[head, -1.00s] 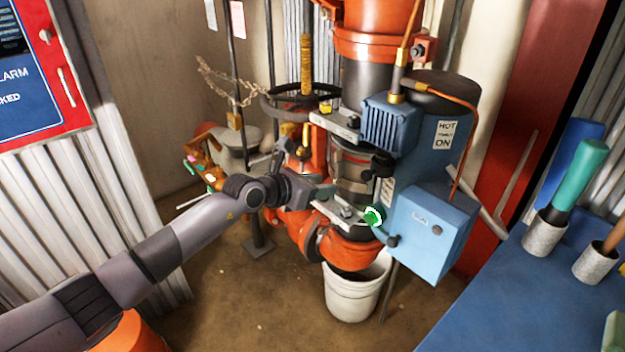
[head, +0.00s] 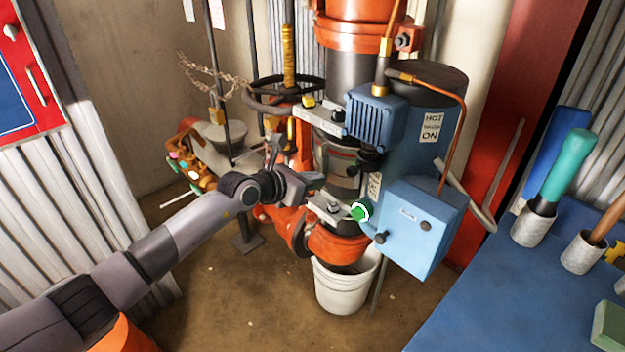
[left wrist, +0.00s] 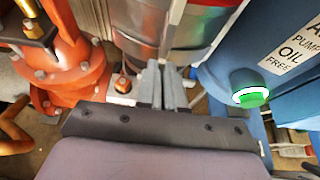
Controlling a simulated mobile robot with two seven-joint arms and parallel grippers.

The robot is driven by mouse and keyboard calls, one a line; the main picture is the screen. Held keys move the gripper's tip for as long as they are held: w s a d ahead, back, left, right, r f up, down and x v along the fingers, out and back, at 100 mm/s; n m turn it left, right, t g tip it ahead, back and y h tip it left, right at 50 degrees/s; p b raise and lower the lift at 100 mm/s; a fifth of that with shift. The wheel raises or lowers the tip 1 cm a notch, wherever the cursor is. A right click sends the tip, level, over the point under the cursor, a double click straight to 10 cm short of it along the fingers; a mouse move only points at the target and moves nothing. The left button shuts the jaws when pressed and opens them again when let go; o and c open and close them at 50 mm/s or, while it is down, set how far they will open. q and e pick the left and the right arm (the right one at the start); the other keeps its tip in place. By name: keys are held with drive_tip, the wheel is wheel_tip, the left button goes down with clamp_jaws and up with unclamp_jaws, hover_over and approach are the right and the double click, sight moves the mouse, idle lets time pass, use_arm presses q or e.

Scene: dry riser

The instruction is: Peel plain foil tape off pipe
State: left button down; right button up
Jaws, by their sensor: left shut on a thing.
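The pipe (head: 336,163) stands upright between two pale clamp plates, with silvery wrapping; it also shows in the left wrist view (left wrist: 150,18). My left gripper (head: 316,181) is at the left side of the pipe, just above the lower clamp plate. In the left wrist view its two fingers (left wrist: 163,72) are almost together against the lower pipe. The tape between them is too thin to make out. My right gripper is out of view.
A blue pump unit (head: 408,225) with a green-capped fitting (head: 360,212) stands right of the pipe. Red valve bodies crowd the left. A white bucket (head: 344,290) stands below. A blue bench (head: 490,300) with tools is at the right.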

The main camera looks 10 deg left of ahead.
use_arm(q)
drive_tip(key=shift+s+a+p, duration=0.1)
drive_tip(key=shift+a+p, duration=0.05)
drive_tip(key=shift+p, duration=0.15)
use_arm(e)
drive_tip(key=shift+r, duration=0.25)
use_arm(q)
drive_tip(key=s+a+p, duration=0.4)
drive_tip(key=s+p, duration=0.1)
drive_tip(key=s, duration=0.2)
drive_tip(key=shift+s+a+p, duration=0.15)
drive_tip(key=shift+a+p, duration=0.2)
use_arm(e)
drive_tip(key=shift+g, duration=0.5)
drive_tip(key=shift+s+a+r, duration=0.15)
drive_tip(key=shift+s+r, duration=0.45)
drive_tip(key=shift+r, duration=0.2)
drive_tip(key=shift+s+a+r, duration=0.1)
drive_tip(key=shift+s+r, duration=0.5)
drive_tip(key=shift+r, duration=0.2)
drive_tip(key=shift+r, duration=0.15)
